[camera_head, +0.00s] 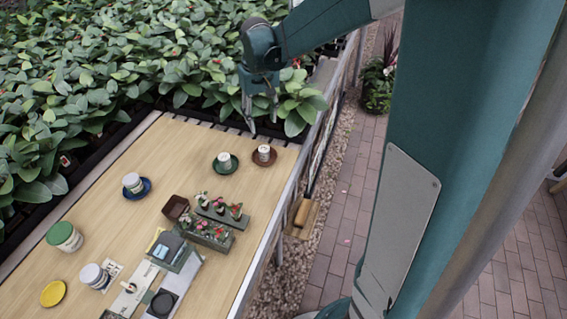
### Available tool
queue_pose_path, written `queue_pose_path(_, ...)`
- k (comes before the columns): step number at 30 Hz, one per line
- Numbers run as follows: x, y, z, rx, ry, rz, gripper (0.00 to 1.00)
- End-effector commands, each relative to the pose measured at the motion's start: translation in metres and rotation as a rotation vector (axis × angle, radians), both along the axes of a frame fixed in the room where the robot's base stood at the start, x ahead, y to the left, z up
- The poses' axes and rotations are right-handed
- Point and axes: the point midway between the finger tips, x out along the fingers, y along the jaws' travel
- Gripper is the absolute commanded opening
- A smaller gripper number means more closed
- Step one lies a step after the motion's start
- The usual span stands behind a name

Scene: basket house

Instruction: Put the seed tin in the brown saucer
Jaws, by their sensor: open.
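The brown saucer (254,161) lies near the far right corner of the wooden table. Similar tins stand on the green saucer (216,168) and the blue saucer (148,190): one (224,160) on the green and one (132,183) on the blue. The labels are too small to tell which is the seed tin. My gripper (262,122) is open and empty, fingers pointing down, above the table's far edge and behind the brown saucer. It appears apart from the tin.
Dense leafy plants (120,60) border the table's far and left sides. Planters with small flowers (215,222), a brown square pot (176,207), a green-lidded tub (65,236) and a yellow saucer (53,293) stand nearer. Bare tabletop (185,150) lies between the saucers.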

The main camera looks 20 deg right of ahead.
Motion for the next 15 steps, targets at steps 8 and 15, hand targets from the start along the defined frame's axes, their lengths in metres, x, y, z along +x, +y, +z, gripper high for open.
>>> queue_pose_path(8,-0.038,0.009,0.033,-0.003,-0.073,0.001,0.43)
queue_pose_path(15,-0.071,0.017,0.055,-0.004,-0.137,0.001,0.43)
